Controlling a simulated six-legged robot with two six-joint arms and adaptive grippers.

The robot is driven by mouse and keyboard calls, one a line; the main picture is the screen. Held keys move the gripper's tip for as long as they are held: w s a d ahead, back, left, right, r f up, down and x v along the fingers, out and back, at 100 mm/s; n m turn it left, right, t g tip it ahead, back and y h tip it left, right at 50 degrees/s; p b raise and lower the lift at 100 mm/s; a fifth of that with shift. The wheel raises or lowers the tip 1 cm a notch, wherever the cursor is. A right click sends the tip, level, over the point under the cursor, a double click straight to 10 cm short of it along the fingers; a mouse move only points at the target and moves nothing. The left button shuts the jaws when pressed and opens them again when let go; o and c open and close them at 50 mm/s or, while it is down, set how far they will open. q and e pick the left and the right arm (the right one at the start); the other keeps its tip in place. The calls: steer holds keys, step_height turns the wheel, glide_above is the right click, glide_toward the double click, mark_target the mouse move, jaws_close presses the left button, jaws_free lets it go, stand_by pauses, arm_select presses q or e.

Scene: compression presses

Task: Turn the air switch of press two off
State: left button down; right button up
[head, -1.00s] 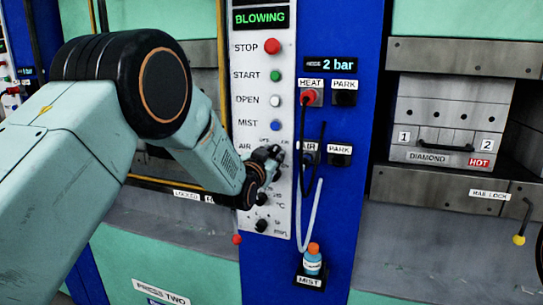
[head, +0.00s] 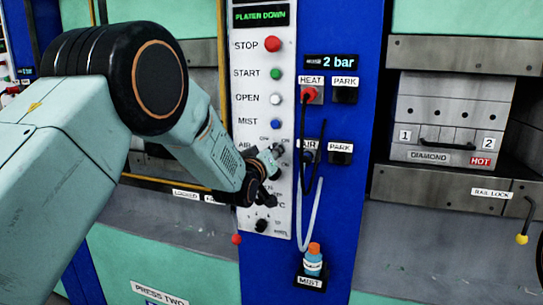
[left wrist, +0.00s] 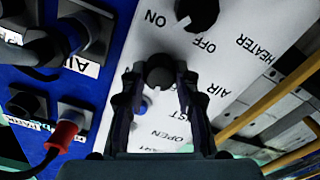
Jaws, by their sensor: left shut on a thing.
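The control panel (head: 262,20) of the press is white, with a green display reading PLATEN DOWN. The air switch is a dark round knob beside the AIR label; in the left wrist view, which is upside down, the air switch (left wrist: 160,72) sits between my fingers. My left gripper (head: 272,160) reaches the panel from the left and is shut on this knob; it also shows in the left wrist view (left wrist: 160,85). The knob's pointer and its ON and OFF marks are mostly hidden by the fingers. My right gripper is not in view.
The heater knob (left wrist: 198,14) is close to my left gripper. Right of the panel are HEAT and AIR plugs with hoses and an orange-capped mist bottle (head: 313,262). A PRESS TWO sign (head: 160,293) is below. A diamond mould (head: 450,115) stands at right.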

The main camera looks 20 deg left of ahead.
arm_select(q)
steer(key=shift+d+f+n, duration=0.1)
steer(key=shift+f+n, duration=0.05)
steer(key=shift+n, duration=0.65)
steer(key=shift+f+n, duration=0.1)
steer(key=shift+n, duration=1)
steer(key=c, duration=1.4)
jaws_free()
steer(key=o, duration=0.4)
steer(key=shift+r, duration=0.1)
steer(key=shift+r, duration=0.1)
steer(key=shift+s, duration=0.1)
steer(key=s, duration=1.2)
steer(key=shift+a, duration=0.25)
steer(key=shift+w, duration=0.1)
